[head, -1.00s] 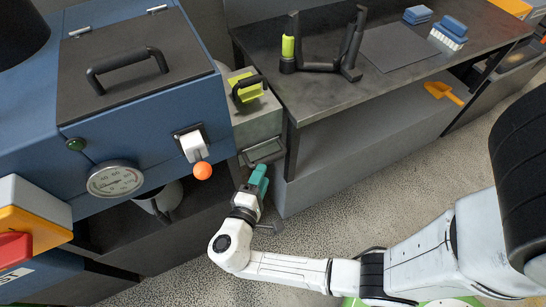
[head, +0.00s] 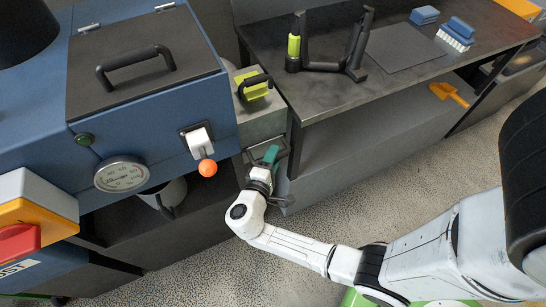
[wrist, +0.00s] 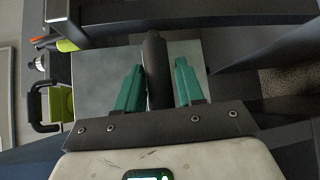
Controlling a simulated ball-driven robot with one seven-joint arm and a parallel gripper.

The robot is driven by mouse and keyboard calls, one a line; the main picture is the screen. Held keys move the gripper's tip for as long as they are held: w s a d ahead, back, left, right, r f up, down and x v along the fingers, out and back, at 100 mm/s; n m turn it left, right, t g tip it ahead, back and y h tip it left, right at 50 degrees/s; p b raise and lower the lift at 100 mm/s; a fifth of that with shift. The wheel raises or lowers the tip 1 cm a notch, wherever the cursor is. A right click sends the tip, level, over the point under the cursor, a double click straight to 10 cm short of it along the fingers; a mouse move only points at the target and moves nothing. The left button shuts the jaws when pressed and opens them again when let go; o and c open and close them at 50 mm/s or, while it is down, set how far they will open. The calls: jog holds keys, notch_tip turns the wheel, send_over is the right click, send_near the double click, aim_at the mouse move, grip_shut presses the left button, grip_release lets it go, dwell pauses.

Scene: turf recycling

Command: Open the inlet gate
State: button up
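A grey box (head: 262,121) stands between the blue machine and the dark table. On its front is a dark bar handle, which shows in the wrist view (wrist: 157,68). My gripper (head: 271,154) is at that front, and its teal fingers (wrist: 159,85) stand on either side of the bar. The fingers are open, with a gap visible on the right side of the bar. A yellow-green plate with a black handle (head: 254,86) sits on top of the box; it also shows at left in the wrist view (wrist: 58,104). No label marks which part is the inlet gate.
The table (head: 335,90) holds a dark stand and brushes. Speckled floor is free at right.

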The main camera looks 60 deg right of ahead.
grip_shut()
jog(key=s+a+p, duration=0.1)
jog(key=s+a, duration=0.4)
jog(key=s, duration=0.3)
jog(key=shift+a, duration=0.2)
jog(key=shift+o, duration=1.6)
grip_release()
jog(key=b+v, duration=0.1)
jog(key=v, duration=1)
jog(key=shift+d, duration=0.1)
